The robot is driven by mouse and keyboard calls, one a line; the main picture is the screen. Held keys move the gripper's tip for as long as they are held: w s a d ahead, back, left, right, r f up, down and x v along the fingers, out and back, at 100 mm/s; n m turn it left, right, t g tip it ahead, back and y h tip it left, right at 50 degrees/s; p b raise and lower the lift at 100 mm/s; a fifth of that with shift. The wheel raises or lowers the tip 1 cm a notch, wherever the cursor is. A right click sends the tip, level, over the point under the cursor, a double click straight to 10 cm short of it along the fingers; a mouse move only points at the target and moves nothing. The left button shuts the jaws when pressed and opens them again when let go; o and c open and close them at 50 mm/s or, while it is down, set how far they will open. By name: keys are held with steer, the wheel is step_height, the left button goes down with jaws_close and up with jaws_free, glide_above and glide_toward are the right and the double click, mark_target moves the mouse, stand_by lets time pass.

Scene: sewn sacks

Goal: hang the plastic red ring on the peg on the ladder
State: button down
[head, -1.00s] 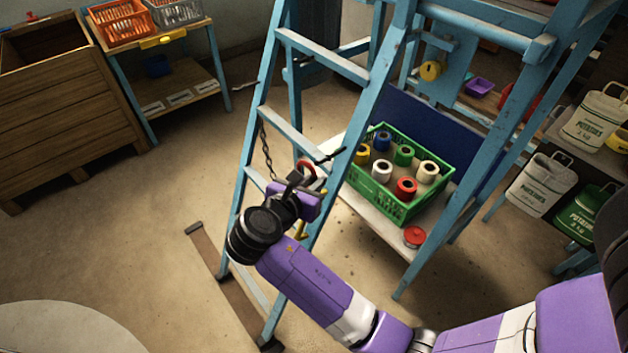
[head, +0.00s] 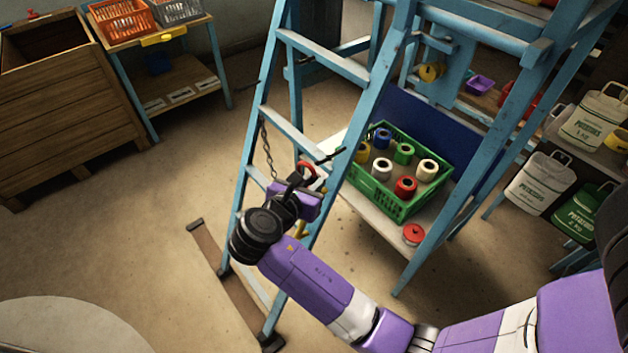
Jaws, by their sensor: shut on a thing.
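The red ring (head: 306,164) shows in the head view as a small red arc just above my gripper (head: 305,184). My gripper is shut on it, in front of the ladder (head: 348,148); its fingers are mostly hidden behind my wrist. A thin dark peg (head: 331,155) sticks out by the ladder's right rail, a little above and to the right of the ring. The ring appears apart from the peg, but the depth between them is hard to tell.
A chain (head: 267,150) hangs on the ladder left of my gripper. Open floor lies to the left.

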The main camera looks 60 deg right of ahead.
steer(key=shift+s+d+r+p, duration=0.1)
steer(key=shift+s+d+p, duration=0.05)
steer(key=shift+d+p, duration=0.4)
steer(key=shift+s+d+p, duration=0.15)
steer(key=shift+d+p, duration=0.3)
steer(key=shift+p, duration=0.15)
stand_by(0.5)
steer(key=shift+s+d+p, duration=0.2)
steer(key=shift+d+p, duration=0.4)
steer(key=shift+d, duration=0.1)
steer(key=shift+s+d+p, duration=0.2)
steer(key=shift+d+p, duration=0.35)
steer(key=shift+d, duration=0.1)
stand_by(0.3)
steer(key=shift+d+f, duration=0.15)
steer(key=shift+f, duration=0.4)
stand_by(0.6)
steer(key=c, duration=1.3)
jaws_free()
steer(key=shift+p, duration=0.3)
steer(key=v, duration=0.9)
stand_by(0.4)
